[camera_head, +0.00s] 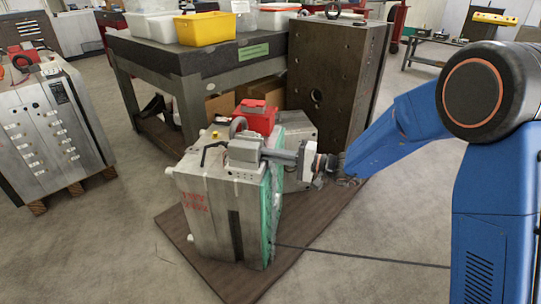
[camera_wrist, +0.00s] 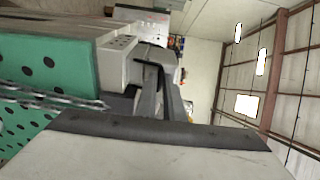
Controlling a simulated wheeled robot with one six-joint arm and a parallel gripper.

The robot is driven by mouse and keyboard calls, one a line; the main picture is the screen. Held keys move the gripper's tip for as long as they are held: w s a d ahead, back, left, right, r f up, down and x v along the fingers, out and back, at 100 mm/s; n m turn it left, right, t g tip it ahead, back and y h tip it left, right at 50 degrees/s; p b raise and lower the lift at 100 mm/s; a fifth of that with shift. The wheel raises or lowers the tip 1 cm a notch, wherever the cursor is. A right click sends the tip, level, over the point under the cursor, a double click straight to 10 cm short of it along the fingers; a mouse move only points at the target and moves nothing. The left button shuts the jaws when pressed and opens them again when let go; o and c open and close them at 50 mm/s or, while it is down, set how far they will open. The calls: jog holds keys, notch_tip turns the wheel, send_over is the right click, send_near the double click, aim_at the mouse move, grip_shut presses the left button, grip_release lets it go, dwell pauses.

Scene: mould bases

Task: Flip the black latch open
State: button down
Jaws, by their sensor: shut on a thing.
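The black latch (camera_head: 208,150) is a thin dark bent bar on the top face of the grey metal mould base (camera_head: 208,205). My gripper (camera_head: 238,152) reaches in from the right, low over that top face, with its fingers at the latch. It is shut on the latch, though the grip itself is mostly hidden by the grey fingers. In the wrist view the fingers of my gripper (camera_wrist: 158,88) point away over the block, and a dark strip between them is too unclear to name. The mould's green perforated side plate (camera_wrist: 60,70) is at the left there.
A red box (camera_head: 257,117) and a metal ring (camera_head: 238,127) stand close behind my gripper. A tall brown mould block (camera_head: 335,70) and a workbench (camera_head: 185,62) with bins stand behind. Another mould (camera_head: 50,125) is at left, with open floor between.

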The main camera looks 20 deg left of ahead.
jog(key=shift+w+d+f+m+t+y, duration=0.15)
jog(key=shift+d+f+y, duration=0.3)
jog(key=shift+y, duration=0.75)
jog(key=shift+s+d+f+m+t+y, duration=0.1)
jog(key=shift+d+f+m+y, duration=0.15)
jog(key=shift+f+y, duration=0.65)
jog(key=shift+w+d+f+m+t+y, duration=0.1)
jog(key=shift+d+f+m+y, duration=0.15)
jog(key=shift+y, duration=1.25)
jog(key=shift+r, duration=0.1)
jog(key=c, duration=1.9)
grip_release()
jog(key=shift+o, duration=0.2)
jog(key=shift+d, duration=0.1)
